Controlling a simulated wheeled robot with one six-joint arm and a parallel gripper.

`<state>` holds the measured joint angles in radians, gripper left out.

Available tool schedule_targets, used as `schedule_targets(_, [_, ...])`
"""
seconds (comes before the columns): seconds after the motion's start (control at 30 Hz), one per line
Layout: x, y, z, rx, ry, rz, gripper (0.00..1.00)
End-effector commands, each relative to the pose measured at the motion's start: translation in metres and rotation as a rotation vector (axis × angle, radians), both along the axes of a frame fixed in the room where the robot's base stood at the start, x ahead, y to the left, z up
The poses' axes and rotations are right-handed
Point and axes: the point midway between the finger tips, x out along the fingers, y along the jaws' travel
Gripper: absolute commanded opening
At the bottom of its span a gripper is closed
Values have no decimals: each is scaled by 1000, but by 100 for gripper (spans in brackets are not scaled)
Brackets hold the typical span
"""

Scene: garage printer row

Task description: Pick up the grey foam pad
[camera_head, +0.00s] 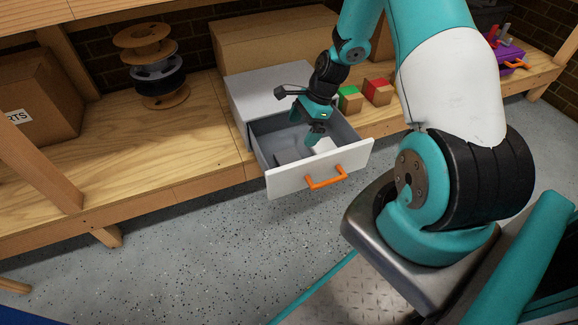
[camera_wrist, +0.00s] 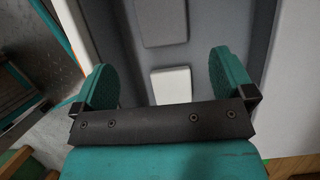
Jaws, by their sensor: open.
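My gripper (camera_head: 314,132) points down into the open drawer (camera_head: 260,154). In the wrist view its two teal fingers (camera_wrist: 166,72) are spread wide with nothing held between them. A flat grey rounded pad, which looks like the grey foam pad (camera_wrist: 161,22), lies on the drawer floor beyond the fingertips, at the top edge of that view. A smaller white block (camera_wrist: 171,85) lies nearer, between the fingers in the picture. A pale piece (camera_head: 324,146) shows beside the gripper in the head view. The gripper partly hides the drawer's contents there.
The drawer's white front (camera_head: 352,158) has an orange handle (camera_head: 326,179). Its walls stand close around the gripper. A spool stack (camera_head: 155,70), a cardboard box (camera_head: 32,100) and green-topped (camera_head: 350,99) and red-topped (camera_head: 378,90) blocks stand on the wooden bench (camera_head: 205,120).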

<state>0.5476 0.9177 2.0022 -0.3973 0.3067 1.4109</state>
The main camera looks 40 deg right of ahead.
Motion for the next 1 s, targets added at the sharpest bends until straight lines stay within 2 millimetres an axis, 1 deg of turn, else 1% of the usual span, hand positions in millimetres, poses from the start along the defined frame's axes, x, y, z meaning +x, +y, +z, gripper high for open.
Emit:
schedule_targets(0.03, [1, 5, -18, 1, 2, 2, 100])
schedule_targets(0.1, [3, 11, -31, 0, 1, 3, 100])
schedule_targets(0.2, [5, 16, -45, 0, 0, 3, 100])
schedule_targets(0.3, [6, 20, -53, 0, -1, 3, 100])
schedule_targets(0.5, [7, 23, -61, 0, -1, 3, 100])
schedule_targets(0.67, [9, 27, -83, 0, 0, 3, 100])
schedule_targets(0.8, [12, 35, -102, 0, -1, 4, 100])
schedule_targets(0.87, [12, 36, -105, 0, -1, 4, 100])
schedule_targets(1.0, [13, 37, -103, 0, -2, 1, 100])
